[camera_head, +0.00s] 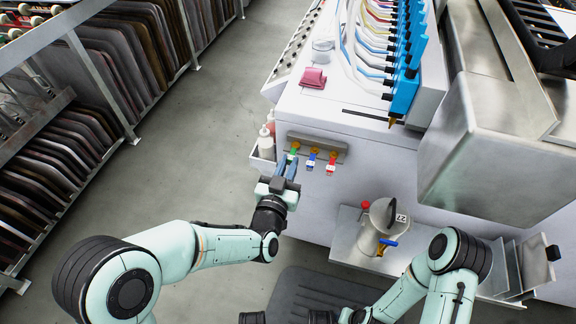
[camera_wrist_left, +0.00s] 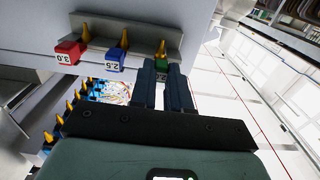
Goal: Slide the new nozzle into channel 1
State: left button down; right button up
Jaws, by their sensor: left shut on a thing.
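A nozzle rack (camera_head: 343,148) on the front of the white machine holds three nozzles with green, blue and red tags. The blue nozzle (camera_head: 311,159) and red nozzle (camera_head: 332,162) stand free. My left gripper (camera_head: 291,160) is shut on the green nozzle (camera_head: 294,149), the leftmost one, still at the rack. In the left wrist view the green nozzle (camera_wrist_left: 161,62) sits between the fingers (camera_wrist_left: 161,88), its label partly covered. A row of blue channel heads (camera_head: 405,92) runs along the machine top; a gold tip (camera_head: 392,122) shows under the nearest. Channel numbers are not readable.
A metal pot (camera_head: 374,232) stands on a steel shelf (camera_head: 345,250) at lower right. A big steel housing (camera_head: 480,165) stands right of the heads. White bottles (camera_head: 266,140) hang left of the rack. A pink cloth (camera_head: 313,78) lies on top. Open floor is at left.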

pick_arm(q)
jog(key=shift+s, duration=0.1)
jog(key=v, duration=0.6)
dwell(1.2)
jog(key=shift+s, duration=0.15)
dwell(1.4)
